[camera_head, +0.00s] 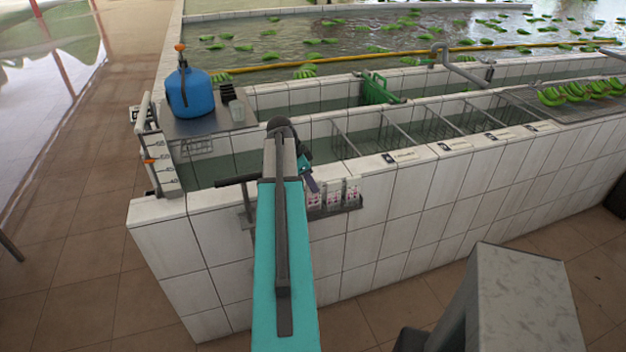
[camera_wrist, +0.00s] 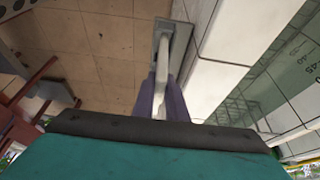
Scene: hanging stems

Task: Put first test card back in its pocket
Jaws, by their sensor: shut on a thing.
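My gripper (camera_wrist: 160,105) shows in the wrist view with its two purple fingers shut on a thin white card (camera_wrist: 158,88), seen nearly edge-on. In the head view my gripper (camera_head: 311,183) is at the outer face of the tiled tank wall, just above the left part of a grey card rack (camera_head: 345,208). White test cards with pink marks (camera_head: 334,196) stand in the rack. In the wrist view a grey holder (camera_wrist: 178,32) lies just beyond the held card. I cannot tell whether the card's far end is inside a pocket.
The tiled tank wall (camera_head: 420,220) runs behind the rack. A dark bar (camera_head: 237,181) sticks out left of my arm. Open tiled floor (camera_head: 90,260) lies at the left.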

